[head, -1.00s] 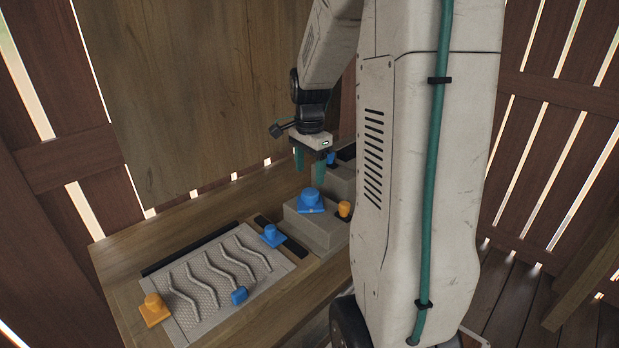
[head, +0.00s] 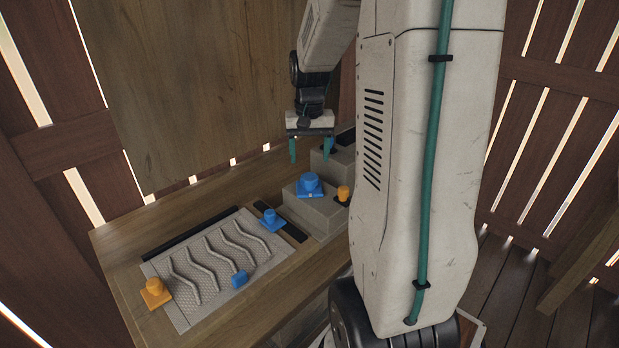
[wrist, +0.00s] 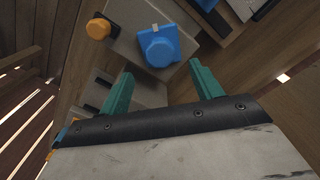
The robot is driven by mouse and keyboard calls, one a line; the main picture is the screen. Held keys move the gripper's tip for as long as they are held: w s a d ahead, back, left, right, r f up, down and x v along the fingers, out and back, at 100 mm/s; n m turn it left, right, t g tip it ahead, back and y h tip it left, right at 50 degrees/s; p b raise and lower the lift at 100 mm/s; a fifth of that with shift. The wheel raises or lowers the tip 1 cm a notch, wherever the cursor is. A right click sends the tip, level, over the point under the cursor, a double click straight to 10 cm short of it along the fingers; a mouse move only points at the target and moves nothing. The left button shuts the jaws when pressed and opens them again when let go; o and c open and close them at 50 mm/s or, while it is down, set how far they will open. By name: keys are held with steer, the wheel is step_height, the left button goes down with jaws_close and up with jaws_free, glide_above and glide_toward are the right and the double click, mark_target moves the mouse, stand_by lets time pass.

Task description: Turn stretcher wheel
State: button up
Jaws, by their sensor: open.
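A blue knob on a square blue base (head: 310,185) sits on top of a grey stepped block (head: 322,213); this looks like the wheel, though I cannot be sure. My gripper (head: 312,150) hangs above and slightly behind it, with its two green fingers apart and empty. In the wrist view the blue knob (wrist: 159,47) lies ahead of and between the open fingers (wrist: 158,88), not touching them.
A grey textured panel (head: 207,262) with several wavy bars lies left on the wooden table (head: 120,244). Around it are an orange knob (head: 155,292), a blue knob (head: 270,220) and a small blue piece (head: 239,280). A taller grey block (head: 335,166) stands behind.

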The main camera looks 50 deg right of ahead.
mark_target(310, 176)
steer(key=n, duration=0.5)
steer(key=shift+n, duration=0.4)
steer(key=n, duration=0.2)
steer(key=shift+n, duration=0.4)
steer(key=n, duration=0.7)
steer(key=shift+f, duration=0.1)
step_height(310, 176, down, 8)
steer(key=shift+r, duration=0.15)
steer(key=c, duration=1)
